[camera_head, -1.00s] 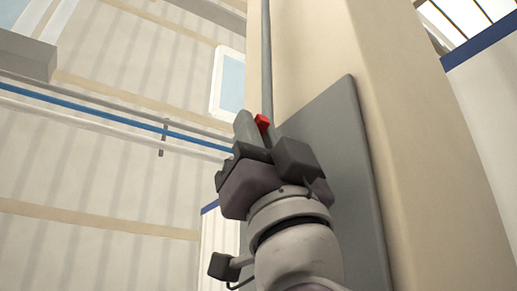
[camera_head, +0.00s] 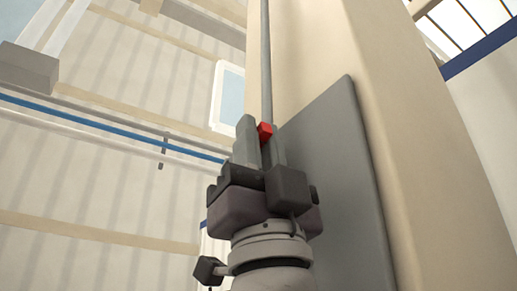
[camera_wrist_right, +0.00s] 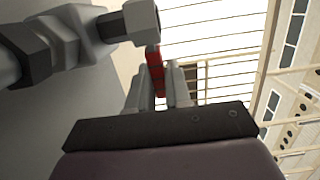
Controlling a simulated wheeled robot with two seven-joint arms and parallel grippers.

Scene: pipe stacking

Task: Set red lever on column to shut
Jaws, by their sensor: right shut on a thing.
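The red lever (camera_head: 265,132) shows between the fingertips of my right gripper (camera_head: 260,140) in the head view, in front of the beige column (camera_head: 330,60). In the right wrist view the red lever (camera_wrist_right: 155,72) stands between the two grey fingers of my right gripper (camera_wrist_right: 157,85), which is shut on it. The lever's base is partly hidden by the fingers and by a grey fitting (camera_wrist_right: 141,20) in the wrist view. My left gripper is in neither view.
A grey panel (camera_head: 330,170) is on the column, just right of my right gripper. A thin grey vertical pipe (camera_head: 266,60) runs up the column above the lever. Blue and white pipes (camera_head: 110,120) run along the wall at left. The space left of the gripper looks clear.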

